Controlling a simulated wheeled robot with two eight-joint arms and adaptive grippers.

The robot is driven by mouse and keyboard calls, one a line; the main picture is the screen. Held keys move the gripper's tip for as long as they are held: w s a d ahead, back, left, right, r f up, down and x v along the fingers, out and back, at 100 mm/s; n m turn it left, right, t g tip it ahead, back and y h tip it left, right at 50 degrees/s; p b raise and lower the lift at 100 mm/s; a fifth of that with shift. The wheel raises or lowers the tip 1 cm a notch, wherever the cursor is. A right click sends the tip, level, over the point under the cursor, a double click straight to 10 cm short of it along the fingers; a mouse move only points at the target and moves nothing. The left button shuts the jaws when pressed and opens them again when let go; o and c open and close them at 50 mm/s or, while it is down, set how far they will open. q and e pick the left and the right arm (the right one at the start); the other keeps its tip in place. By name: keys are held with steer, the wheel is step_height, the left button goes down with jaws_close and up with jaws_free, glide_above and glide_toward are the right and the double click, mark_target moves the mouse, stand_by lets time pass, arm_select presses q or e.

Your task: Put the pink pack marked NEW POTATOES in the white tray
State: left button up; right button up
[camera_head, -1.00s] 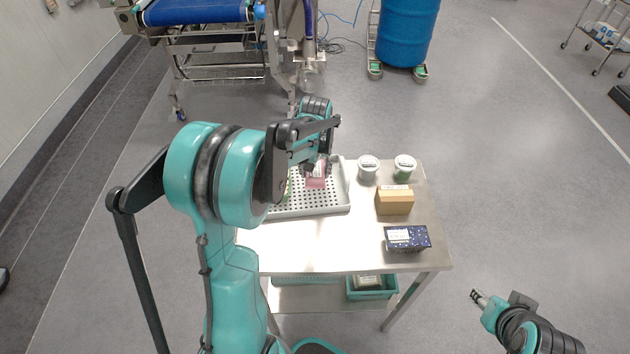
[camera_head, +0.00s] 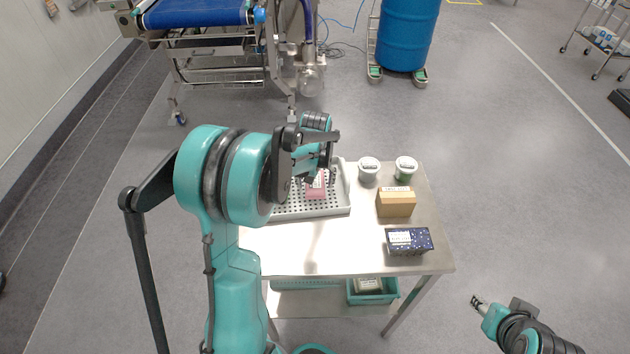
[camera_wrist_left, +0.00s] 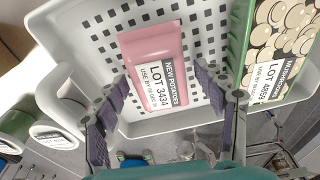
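The pink pack marked NEW POTATOES (camera_head: 315,189) lies in the white tray (camera_head: 341,205) on the table. In the left wrist view the pink pack (camera_wrist_left: 152,52) rests on the tray's perforated floor, its label facing up. My left gripper (camera_wrist_left: 161,82) is open over the pack, one finger on each side, with visible gaps to its sides. In the head view my left gripper (camera_head: 322,172) is partly behind its own wrist. My right gripper (camera_head: 478,301) is away from the table at lower right; its finger gap is too small to judge.
A green mushroom pack (camera_wrist_left: 288,30) lies in the tray beside the pink one. Two lidded tubs (camera_head: 368,170) (camera_head: 405,169), a brown box (camera_head: 396,203) and a dark blue box (camera_head: 408,241) stand right of the tray. The table's front middle (camera_head: 320,250) is bare.

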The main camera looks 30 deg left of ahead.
mark_target(315, 185)
arm_select(q)
steer(key=shift+r, duration=0.3)
step_height(315, 185, up, 11)
steer(key=s+p, duration=0.1)
steer(key=p, duration=0.3)
steer(key=s+d+r+m+t, duration=0.1)
steer(key=s+d+m+t, duration=0.1)
steer(key=s+d, duration=0.5)
steer(key=s+d+r+m+t+h, duration=0.1)
steer(key=s+d+r+m+t, duration=0.1)
steer(key=s+d, duration=0.6)
steer(key=s+m+t, duration=0.1)
steer(key=s+m, duration=0.1)
steer(key=s, duration=0.1)
steer(key=shift+d+r+t, duration=0.25)
steer(key=shift+r+t, duration=0.05)
